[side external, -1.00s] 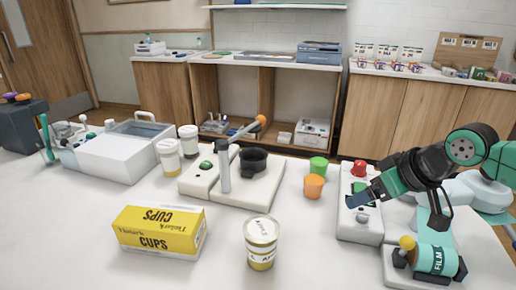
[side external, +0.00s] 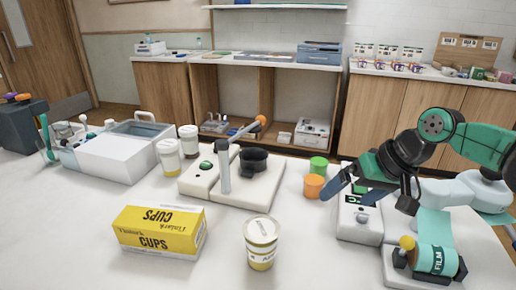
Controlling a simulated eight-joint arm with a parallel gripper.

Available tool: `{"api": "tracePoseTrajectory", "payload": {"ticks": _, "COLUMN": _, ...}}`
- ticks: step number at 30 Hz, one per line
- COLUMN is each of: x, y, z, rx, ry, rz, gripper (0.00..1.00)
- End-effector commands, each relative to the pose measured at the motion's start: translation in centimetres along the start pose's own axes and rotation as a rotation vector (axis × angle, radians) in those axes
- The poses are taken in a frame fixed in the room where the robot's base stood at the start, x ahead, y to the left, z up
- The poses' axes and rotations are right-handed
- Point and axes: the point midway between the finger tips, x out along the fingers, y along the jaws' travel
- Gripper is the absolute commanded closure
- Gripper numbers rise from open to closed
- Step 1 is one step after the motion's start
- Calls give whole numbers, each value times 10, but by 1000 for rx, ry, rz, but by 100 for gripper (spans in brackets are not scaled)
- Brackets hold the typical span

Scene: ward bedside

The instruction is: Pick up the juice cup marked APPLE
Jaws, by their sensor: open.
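A clear juice cup with a pale lid and yellowish contents (side external: 261,246) stands upright at the front middle of the white table. Its label shows lettering that seems to begin with A; the rest is too small to read surely. Two more lidded cups stand farther back on the left: one yellowish (side external: 169,160), one dark brown (side external: 188,142). Their markings cannot be read. My gripper (side external: 342,192) is open and empty, above the table to the right of and behind the front cup, well apart from it.
A yellow CUPS box (side external: 160,232) lies left of the front cup. A pale device with a black holder and upright post (side external: 224,170) stands behind. Orange (side external: 313,186) and green (side external: 319,165) cups stand near my gripper. A control box (side external: 358,228) and film roll (side external: 437,258) are at right.

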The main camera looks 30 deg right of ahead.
Motion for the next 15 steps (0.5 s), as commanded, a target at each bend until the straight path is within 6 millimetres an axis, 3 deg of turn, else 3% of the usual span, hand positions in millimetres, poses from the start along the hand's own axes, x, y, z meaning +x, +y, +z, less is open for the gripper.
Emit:
{"api": "tracePoseTrajectory", "payload": {"ticks": 9, "x": 47, "y": -53, "z": -14, "rx": 753, "ry": -468, "rz": -208, "gripper": 0}}
{"api": "tracePoseTrajectory", "payload": {"ticks": 15, "x": 76, "y": -71, "z": -14, "rx": 1111, "ry": -826, "rz": -245, "gripper": 0}}
